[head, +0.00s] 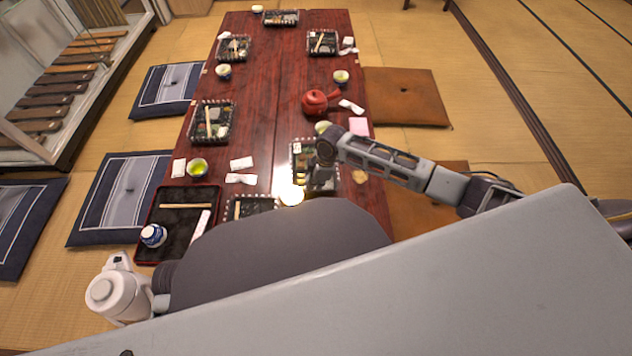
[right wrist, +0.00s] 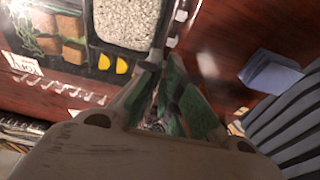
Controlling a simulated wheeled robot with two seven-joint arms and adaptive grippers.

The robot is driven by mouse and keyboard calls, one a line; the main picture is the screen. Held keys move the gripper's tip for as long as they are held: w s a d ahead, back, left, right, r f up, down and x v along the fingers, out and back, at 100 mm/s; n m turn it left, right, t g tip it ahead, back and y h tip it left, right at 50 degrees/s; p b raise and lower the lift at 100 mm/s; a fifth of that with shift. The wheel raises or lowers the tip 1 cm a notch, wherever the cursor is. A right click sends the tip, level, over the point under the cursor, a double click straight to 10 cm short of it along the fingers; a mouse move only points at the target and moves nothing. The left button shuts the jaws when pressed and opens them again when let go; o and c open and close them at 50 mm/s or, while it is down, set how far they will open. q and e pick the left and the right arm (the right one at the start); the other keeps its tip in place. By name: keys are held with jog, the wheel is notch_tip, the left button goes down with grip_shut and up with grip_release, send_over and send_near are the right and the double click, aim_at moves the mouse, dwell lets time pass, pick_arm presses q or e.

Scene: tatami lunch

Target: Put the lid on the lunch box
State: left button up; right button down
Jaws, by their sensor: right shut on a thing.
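A black lunch box (head: 325,182) sits on the red-brown table, partly hidden by my right gripper (head: 325,150). In the right wrist view the lunch box (right wrist: 78,48) shows rice, yellow slices and brown pieces in compartments. My right gripper (right wrist: 162,75) has its green-padded fingers together at the box's edge. They seem to pinch the rim of a clear lid (right wrist: 65,90), with shiny crimped edges and a white label. The lid is hard to make out, and I cannot tell whether it is seated. My left gripper is not in view.
A red teapot (head: 315,101) and a pink square (head: 358,126) lie beyond the right gripper. Other lunch boxes (head: 210,121) and tea cups (head: 197,167) stand along the table (head: 262,108). A dark tray (head: 165,222) and white flask (head: 118,290) are at the near left.

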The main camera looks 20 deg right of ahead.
jog(key=shift+r+p, duration=0.1)
jog(key=shift+p, duration=0.45)
dwell(0.9)
jog(key=shift+f, duration=0.6)
dwell(1.2)
jog(key=shift+f+p, duration=0.45)
jog(key=shift+p, duration=0.1)
dwell(1.6)
jog(key=c, duration=1.5)
grip_release()
jog(key=shift+c, duration=0.2)
jog(key=shift+o, duration=0.4)
jog(key=o, duration=0.5)
